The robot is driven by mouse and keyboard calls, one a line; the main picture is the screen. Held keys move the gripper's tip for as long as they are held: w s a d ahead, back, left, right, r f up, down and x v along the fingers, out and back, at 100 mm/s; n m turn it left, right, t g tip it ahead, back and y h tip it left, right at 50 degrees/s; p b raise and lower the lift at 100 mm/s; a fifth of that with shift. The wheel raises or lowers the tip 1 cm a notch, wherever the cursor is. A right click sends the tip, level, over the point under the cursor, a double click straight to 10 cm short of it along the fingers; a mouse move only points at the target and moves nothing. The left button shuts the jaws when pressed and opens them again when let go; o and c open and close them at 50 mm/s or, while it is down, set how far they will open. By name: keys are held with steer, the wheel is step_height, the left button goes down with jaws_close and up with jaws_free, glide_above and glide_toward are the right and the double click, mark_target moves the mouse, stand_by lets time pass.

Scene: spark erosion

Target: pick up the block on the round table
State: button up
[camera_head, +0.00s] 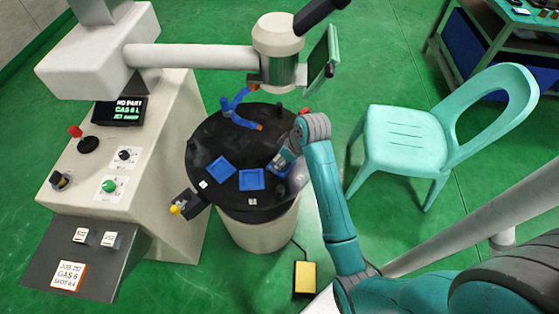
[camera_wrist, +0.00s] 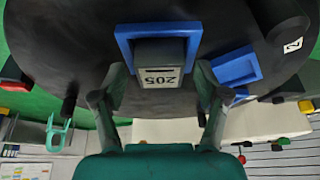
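The round table (camera_head: 213,140) has a black top on a pale drum-like base. In the wrist view, a grey block (camera_wrist: 161,53) marked 205 sits in a square blue holder (camera_wrist: 126,36) on the black top (camera_wrist: 70,35). My gripper (camera_wrist: 160,88) is open, with one finger on each side of the block's labelled end. Gaps show between the block and both fingers. In the head view, my gripper (camera_head: 284,160) is low over the right part of the table and mostly hides the block there.
Two empty blue holders (camera_head: 220,168) (camera_head: 251,180) lie left of my gripper. A blue jointed piece (camera_head: 238,110) stands at the back of the table. A machine arm (camera_head: 195,57) with a screen (camera_head: 318,58) overhangs it. A turquoise chair (camera_head: 405,140) stands to the right.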

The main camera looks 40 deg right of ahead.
steer(key=c, duration=1.2)
jaws_close()
steer(key=shift+r, duration=0.1)
